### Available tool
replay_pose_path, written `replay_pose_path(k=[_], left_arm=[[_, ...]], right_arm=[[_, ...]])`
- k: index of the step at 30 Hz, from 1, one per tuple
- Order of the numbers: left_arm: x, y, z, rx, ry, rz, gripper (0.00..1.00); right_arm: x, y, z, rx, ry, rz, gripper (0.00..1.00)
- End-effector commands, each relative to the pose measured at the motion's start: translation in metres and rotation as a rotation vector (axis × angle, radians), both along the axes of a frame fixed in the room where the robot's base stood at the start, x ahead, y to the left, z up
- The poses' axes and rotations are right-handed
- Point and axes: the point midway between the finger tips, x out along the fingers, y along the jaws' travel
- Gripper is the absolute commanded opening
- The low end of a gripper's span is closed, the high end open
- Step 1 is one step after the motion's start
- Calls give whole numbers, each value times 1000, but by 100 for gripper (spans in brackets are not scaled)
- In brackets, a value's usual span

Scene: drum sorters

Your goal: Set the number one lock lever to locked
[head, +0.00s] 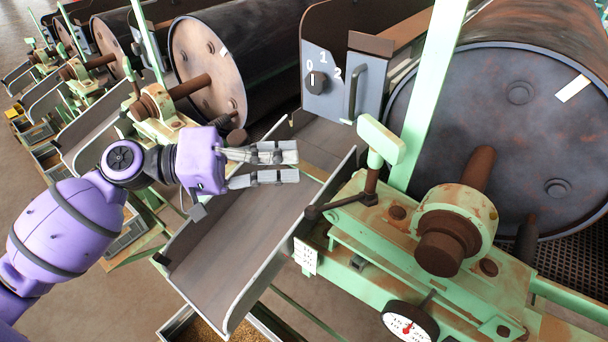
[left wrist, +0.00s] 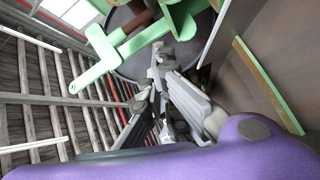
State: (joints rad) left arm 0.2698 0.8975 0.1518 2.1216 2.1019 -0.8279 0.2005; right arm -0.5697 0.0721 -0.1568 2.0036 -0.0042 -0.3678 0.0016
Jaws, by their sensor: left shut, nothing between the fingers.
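My left gripper (head: 290,165) is over the sloping metal chute, shut with nothing held. To its right, on the near machine, a pale green block handle (head: 381,139) stands on a brown post. A dark lever arm (head: 340,206) with a round knob runs left from the post's base. I cannot tell which of these is the number one lock lever, and I see no locked mark. The gripper is apart from both. In the left wrist view, the gripper's fingers (left wrist: 165,85) are close together, and a green bar-shaped part (left wrist: 99,47) is beyond them. My right gripper is not in view.
The chute (head: 235,215) lies under the gripper. A grey box with a dial (head: 316,82) marked 0, 1, 2 is behind it. A large drum (head: 500,120) and green upright (head: 430,90) stand right. A gauge (head: 409,325) is at the front. More drum machines recede left.

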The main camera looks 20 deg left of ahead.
Motion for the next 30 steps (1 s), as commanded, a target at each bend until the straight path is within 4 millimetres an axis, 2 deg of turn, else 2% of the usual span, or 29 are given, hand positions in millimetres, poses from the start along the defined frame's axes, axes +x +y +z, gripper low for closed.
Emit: replay_pose_path(k=[3,9,15,30], left_arm=[[10,-22,3,0,-5,-2,0],[-13,-37,-9,1,-1,0,0],[-20,-43,-14,1,1,2,0],[-20,-43,-15,1,1,2,0]], right_arm=[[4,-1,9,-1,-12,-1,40],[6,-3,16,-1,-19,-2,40],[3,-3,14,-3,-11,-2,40],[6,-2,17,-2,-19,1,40]])
